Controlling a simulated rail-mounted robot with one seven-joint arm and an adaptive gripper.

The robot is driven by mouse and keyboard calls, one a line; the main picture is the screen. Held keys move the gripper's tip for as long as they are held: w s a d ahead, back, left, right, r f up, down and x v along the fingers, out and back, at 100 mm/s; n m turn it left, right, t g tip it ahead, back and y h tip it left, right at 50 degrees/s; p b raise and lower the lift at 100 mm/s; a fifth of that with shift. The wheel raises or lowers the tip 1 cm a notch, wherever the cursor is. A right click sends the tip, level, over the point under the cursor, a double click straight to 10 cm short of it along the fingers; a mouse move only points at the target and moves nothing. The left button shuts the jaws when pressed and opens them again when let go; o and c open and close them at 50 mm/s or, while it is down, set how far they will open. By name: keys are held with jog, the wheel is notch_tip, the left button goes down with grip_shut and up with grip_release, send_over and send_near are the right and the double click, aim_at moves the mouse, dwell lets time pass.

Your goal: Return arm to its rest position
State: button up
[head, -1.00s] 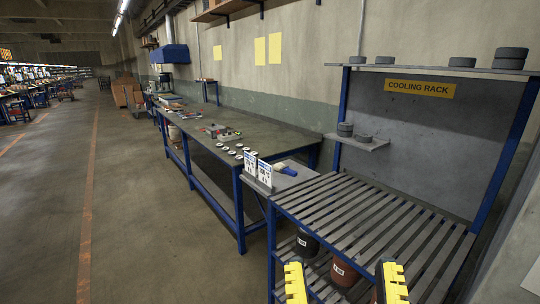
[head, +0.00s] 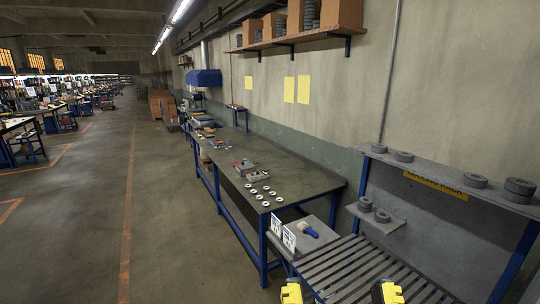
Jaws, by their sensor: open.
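My gripper (head: 337,292) shows at the bottom edge of the head view as two yellow fingertips, set well apart. Nothing shows between them except the slats behind. It is open and empty, in front of the slatted cooling rack (head: 372,268). The rest of my arm is out of view. Dark flap discs sit on the rack's top shelf, among them a stack (head: 519,190) at the right end. A few more discs (head: 365,204) are on the small side shelf.
A long workbench (head: 285,172) with blue legs holds several white discs (head: 262,194) and tools. A blue-and-white object (head: 309,229) and white cards (head: 283,235) are on a small grey stand beside the rack. A wall shelf (head: 290,40) carries boxes. The left floor is open.

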notch_tip(320, 180, down, 30)
jog(key=b, duration=3.1)
jog(key=shift+b, duration=0.35)
jog(key=shift+f, duration=0.15)
